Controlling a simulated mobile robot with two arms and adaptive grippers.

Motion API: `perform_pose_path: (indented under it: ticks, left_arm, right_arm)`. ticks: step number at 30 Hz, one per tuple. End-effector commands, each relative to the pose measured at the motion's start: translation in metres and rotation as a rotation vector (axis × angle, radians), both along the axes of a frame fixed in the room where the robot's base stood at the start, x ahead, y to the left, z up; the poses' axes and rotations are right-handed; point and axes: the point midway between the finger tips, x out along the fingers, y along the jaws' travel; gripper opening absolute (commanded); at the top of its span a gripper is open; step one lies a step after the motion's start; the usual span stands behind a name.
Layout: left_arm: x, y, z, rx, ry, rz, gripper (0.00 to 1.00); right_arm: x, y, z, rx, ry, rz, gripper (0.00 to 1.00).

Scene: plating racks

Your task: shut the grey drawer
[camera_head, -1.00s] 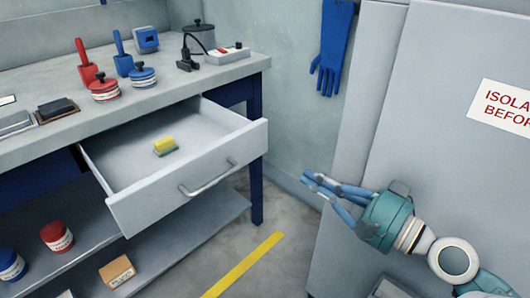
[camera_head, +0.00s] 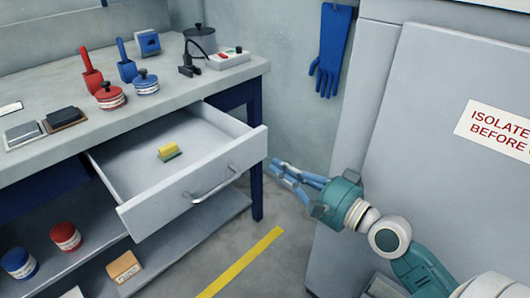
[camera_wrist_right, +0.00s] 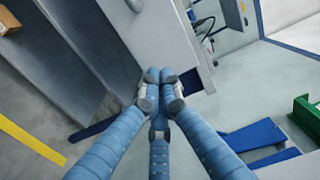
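The grey drawer (camera_head: 190,185) stands pulled out from under the bench, its handle (camera_head: 214,187) on the front panel. A yellow and green sponge (camera_head: 170,152) lies inside it. My right gripper (camera_head: 280,168) is just right of the drawer's front panel, low and apart from it in the head view. In the right wrist view its blue fingers (camera_wrist_right: 160,76) have their tips together with nothing between them, in front of the pale drawer front (camera_wrist_right: 160,35). Whether they touch it I cannot tell. My left gripper is not in view.
The grey bench top (camera_head: 60,88) carries red and blue tools, pots and a socket block (camera_head: 229,58). A blue bench leg (camera_head: 256,190) stands near my right gripper. A grey cabinet (camera_head: 430,120) is on the right. The lower shelf holds tins and a box (camera_head: 123,267).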

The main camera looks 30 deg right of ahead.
Motion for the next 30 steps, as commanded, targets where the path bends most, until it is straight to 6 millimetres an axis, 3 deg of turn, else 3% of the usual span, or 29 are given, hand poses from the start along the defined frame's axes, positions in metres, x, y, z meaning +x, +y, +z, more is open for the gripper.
perform_pose_path:
  ticks: [3, 12, 30]
  left_arm:
    - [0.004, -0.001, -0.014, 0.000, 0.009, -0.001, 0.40]
    - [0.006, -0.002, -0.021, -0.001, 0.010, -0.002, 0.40]
    - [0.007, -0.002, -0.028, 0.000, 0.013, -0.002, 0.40]
  right_arm:
    - [0.019, 0.007, 0.002, 0.003, -0.003, -0.001, 0.00]
    - [0.047, 0.017, -0.001, 0.001, 0.000, 0.000, 0.00]
    - [0.055, 0.020, 0.000, 0.001, 0.001, 0.000, 0.00]
